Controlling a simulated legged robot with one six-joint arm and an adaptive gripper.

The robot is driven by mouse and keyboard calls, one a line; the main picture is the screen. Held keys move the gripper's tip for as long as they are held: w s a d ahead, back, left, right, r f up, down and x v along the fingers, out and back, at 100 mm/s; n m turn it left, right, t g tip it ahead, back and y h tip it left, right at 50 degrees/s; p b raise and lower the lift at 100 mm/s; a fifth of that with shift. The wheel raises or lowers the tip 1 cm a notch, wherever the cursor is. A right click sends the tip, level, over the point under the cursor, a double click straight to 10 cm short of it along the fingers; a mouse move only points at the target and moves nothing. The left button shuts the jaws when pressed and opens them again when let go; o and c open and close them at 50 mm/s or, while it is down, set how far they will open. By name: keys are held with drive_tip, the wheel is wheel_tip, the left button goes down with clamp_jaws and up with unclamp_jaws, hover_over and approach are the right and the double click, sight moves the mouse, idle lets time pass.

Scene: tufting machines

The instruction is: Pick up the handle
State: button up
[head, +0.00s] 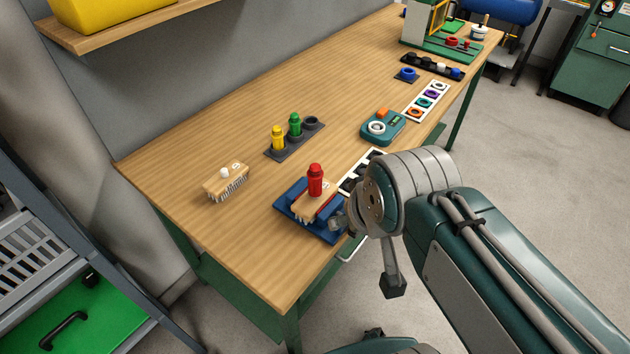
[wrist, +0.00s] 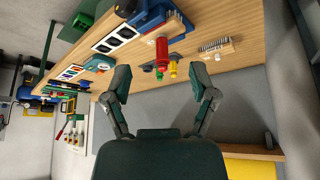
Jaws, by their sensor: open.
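A red handle (head: 315,180) stands upright on a wooden block with pins (head: 312,207), which sits in a blue tray (head: 288,211) near the table's front edge. A yellow handle (head: 278,138) and a green handle (head: 295,125) stand in a dark holder (head: 284,155) behind it. The task does not say which handle. My gripper (wrist: 160,80) is open and empty. In the wrist view the red handle (wrist: 162,52) and yellow handle (wrist: 173,67) show beyond the gap between the fingers. In the head view my wrist is close to the right of the blue tray and partly hides the gripper.
A second pinned wooden block (head: 226,184) lies at the left. A teal device with a white ring (head: 382,126) and a white-framed strip (head: 426,101) are further back. A shelf (head: 120,25) overhangs the wall side. The table's left front corner is clear.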

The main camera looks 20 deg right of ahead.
drive_tip(key=shift+o, duration=1.2)
drive_tip(key=shift+w, duration=0.1)
drive_tip(key=m+g+h, duration=0.1)
drive_tip(key=m+g, duration=0.3)
drive_tip(key=m, duration=0.3)
hover_over(315, 174)
drive_tip(key=shift+s+a+f, duration=0.1)
drive_tip(key=shift+a+f, duration=0.05)
drive_tip(key=shift+f, duration=0.25)
drive_tip(key=shift+s+a+f, duration=0.1)
drive_tip(key=shift+f, duration=0.3)
drive_tip(key=f, duration=0.5)
drive_tip(key=shift+w+d+f, duration=0.15)
drive_tip(key=shift+w+d, duration=0.1)
drive_tip(key=shift+w, duration=0.1)
drive_tip(key=shift+w+d+f, duration=0.1)
drive_tip(key=shift+w+f, duration=0.1)
drive_tip(key=shift+f, duration=0.65)
drive_tip(key=shift+w+d+f, duration=0.1)
drive_tip(key=shift+w+f, duration=0.1)
drive_tip(key=shift+f, duration=0.7)
drive_tip(key=shift+w+d+f, duration=0.1)
drive_tip(key=shift+w+f, duration=0.1)
drive_tip(key=shift+f, duration=0.65)
